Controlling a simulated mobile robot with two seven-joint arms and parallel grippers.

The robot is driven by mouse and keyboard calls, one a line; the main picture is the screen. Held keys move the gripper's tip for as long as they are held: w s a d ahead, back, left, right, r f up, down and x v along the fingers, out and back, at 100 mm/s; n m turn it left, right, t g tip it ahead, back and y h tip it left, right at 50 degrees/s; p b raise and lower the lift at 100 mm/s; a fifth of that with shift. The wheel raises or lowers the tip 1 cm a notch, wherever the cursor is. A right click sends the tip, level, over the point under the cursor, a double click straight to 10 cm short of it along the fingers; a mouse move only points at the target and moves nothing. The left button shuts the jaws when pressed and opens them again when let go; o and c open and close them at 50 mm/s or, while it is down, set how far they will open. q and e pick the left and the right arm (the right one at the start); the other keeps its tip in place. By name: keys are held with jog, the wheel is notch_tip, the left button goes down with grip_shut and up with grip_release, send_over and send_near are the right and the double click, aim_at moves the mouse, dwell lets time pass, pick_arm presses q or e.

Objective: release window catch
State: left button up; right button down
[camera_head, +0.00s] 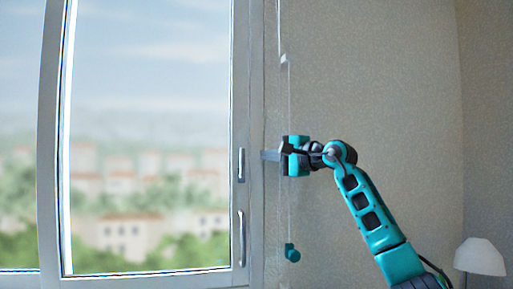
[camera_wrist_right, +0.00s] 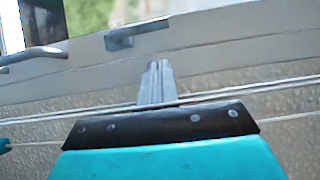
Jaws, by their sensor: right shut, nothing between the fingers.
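The window (camera_head: 150,273) has a pale grey frame. A small metal catch (camera_head: 241,165) sits on its right upright; it also shows in the right wrist view (camera_wrist_right: 136,34). A longer curved handle (camera_head: 241,238) is below it, and shows at the left of the wrist view (camera_wrist_right: 32,55). My right gripper (camera_head: 266,155) is shut and empty. Its fingertips (camera_wrist_right: 157,68) point at the frame, just right of the catch in the head view and apart from it. My left gripper is not in view.
Thin blind cords (camera_head: 289,100) hang beside the frame and cross close by my right gripper's fingers. A teal knob (camera_head: 292,253) hangs low on a cord. A white lamp (camera_head: 480,257) stands at the lower right. The wall (camera_head: 390,80) is bare.

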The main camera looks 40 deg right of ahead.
aim_at(242, 164)
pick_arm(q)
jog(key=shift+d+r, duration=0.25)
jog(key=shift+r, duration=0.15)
pick_arm(e)
jog(key=shift+w+a, duration=0.55)
jog(key=shift+a, duration=0.2)
jog(key=shift+w+a, duration=0.55)
jog(key=shift+a, duration=0.15)
pick_arm(q)
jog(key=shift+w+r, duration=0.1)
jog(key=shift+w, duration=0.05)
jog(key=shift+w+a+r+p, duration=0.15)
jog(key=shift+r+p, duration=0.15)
jog(key=shift+p, duration=0.1)
pick_arm(e)
jog(key=shift+a+r, duration=0.1)
jog(key=shift+a, duration=0.1)
